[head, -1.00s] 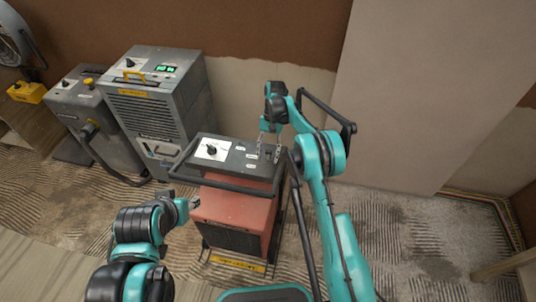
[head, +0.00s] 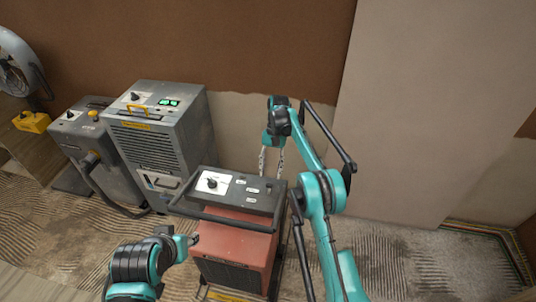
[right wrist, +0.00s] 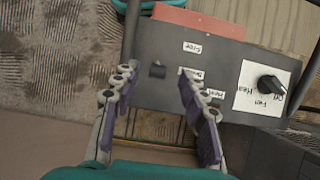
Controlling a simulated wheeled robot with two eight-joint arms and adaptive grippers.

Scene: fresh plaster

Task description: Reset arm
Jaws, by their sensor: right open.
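My right gripper (head: 271,160) is open and empty, pointing down by the back edge of the red heater's dark control panel (head: 262,196). In the right wrist view the two fingers of the right gripper (right wrist: 150,98) stand apart, with the panel and its small black switch (right wrist: 157,71) showing beyond and between them. The panel has a black knob on a white plate (head: 212,183) and several small labels. My left gripper (head: 190,241) is at the left side of the red heater body (head: 236,240), small and dark; its jaw state is unclear.
A grey dehumidifier (head: 160,140) and another grey machine (head: 82,145) with a hose stand at the left. A fan (head: 18,65) and a yellow box (head: 32,122) are at the far left. A wall is close behind; ridged floor (head: 400,260) is free at the right.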

